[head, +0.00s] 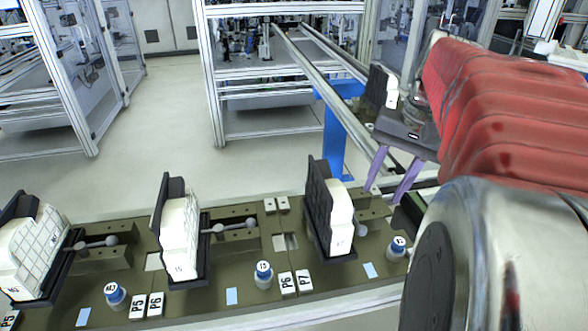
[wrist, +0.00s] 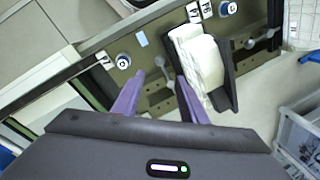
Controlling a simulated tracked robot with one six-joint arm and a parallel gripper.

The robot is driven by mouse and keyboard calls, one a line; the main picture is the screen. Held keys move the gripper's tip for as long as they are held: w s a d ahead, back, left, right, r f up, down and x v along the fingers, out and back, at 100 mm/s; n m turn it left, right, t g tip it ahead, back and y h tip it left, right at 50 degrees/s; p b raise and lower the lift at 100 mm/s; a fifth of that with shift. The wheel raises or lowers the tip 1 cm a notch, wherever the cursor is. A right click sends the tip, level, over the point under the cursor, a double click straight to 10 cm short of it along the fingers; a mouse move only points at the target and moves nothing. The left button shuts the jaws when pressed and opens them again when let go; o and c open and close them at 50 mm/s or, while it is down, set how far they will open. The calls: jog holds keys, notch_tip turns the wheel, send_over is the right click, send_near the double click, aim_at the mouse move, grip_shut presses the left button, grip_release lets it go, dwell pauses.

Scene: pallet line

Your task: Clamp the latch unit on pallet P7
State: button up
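Pallet P7 is the right-hand section of the line, beside the P7 label (head: 304,281). Its latch unit, a white block (head: 341,218) against a black upright holder (head: 318,205), stands there. It also shows in the wrist view (wrist: 205,62), right of my fingers. A grey ball-ended clamp lever (head: 362,229) sits right of the unit, partly hidden in the head view. In the wrist view the lever's ball (wrist: 160,61) appears between and just beyond my fingertips. My gripper (head: 383,195) is open and empty, its purple fingers apart above the lever side of P7. Contact cannot be told.
Similar white units stand on the pallets to the left (head: 181,238) (head: 30,250), with ball levers (head: 230,227) beside them. Blue-capped round knobs (head: 264,274) stand along the front edge. A blue post (head: 335,135) and rails rise behind P7. A grey bin (wrist: 300,135) is at right in the wrist view.

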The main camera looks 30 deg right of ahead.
aim_at(363, 226)
jog(key=f, duration=0.4)
jog(key=w+a+f, duration=0.1)
jog(key=f, duration=0.7)
jog(key=shift+w+a, duration=0.3)
jog(key=shift+w, duration=0.1)
jog(key=shift+c, duration=0.4)
grip_shut()
